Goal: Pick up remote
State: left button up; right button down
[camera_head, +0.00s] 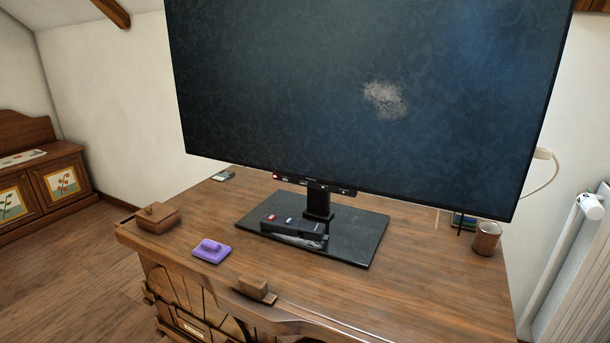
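A dark remote (296,225) with a small red mark at its left end lies on the black base plate (352,247) of the television stand. A second, greyish slim object lies against its front edge; I cannot tell what it is. The remote lies in front of the stand's short post. Neither of my grippers shows in the head view.
The large television (330,110) rises right behind and above the remote. The wooden cabinet top (400,290) also holds a purple object (211,251), a wooden box (157,217), a small wooden block (255,289) and a brown cup (486,238). Its front right is clear.

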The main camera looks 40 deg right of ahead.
aim_at(297, 226)
jog(key=i+j, duration=0.25)
jog(key=i, duration=0.25)
jog(key=i+j, duration=0.25)
jog(key=i, duration=0.2)
